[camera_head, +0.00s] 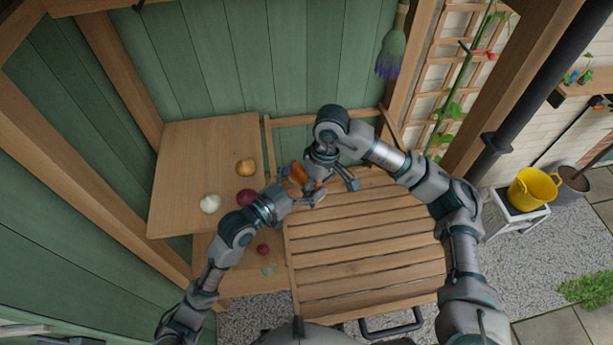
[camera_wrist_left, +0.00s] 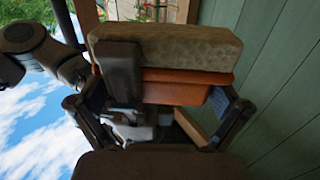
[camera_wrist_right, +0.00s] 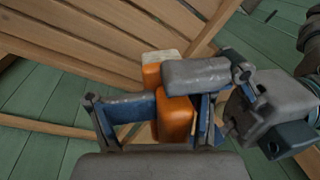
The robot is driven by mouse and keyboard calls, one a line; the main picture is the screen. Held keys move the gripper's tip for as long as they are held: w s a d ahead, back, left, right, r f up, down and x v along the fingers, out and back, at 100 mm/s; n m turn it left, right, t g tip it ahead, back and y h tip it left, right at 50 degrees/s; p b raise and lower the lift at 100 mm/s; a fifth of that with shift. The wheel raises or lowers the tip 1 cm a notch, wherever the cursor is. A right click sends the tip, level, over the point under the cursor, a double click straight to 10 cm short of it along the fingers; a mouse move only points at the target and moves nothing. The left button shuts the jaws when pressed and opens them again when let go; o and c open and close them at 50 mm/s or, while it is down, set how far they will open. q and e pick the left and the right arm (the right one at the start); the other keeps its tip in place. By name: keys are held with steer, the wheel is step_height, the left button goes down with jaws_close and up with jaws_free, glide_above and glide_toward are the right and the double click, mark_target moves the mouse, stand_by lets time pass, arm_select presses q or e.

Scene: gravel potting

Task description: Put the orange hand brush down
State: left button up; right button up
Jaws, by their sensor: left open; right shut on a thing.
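The orange hand brush (camera_head: 299,174) is held above the slatted bench, largely hidden by both grippers in the head view. In the left wrist view its orange body (camera_wrist_left: 175,93) has a pale bristle block (camera_wrist_left: 180,47) along it. My right gripper (camera_wrist_right: 157,112) is shut on the brush, which lies between its fingers. My left gripper (camera_wrist_left: 160,108) is open, with its fingers either side of the orange body and close to it. I cannot tell whether they touch it. A grey finger of the other gripper crosses the brush in each wrist view.
The slatted bench top (camera_head: 365,255) is clear. A wooden shelf (camera_head: 180,165) at left carries a white bulb (camera_head: 210,203), a yellow onion (camera_head: 245,167) and a red onion (camera_head: 246,197). A lower shelf (camera_head: 235,285) holds a small red one (camera_head: 263,249). A green wall stands close behind.

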arm_select(q)
steer(key=shift+a, duration=0.1)
steer(key=c, duration=0.8)
arm_select(e)
steer(key=shift+a, duration=0.1)
arm_select(q)
steer(key=shift+c, duration=0.2)
arm_select(e)
steer(key=o, duration=1.4)
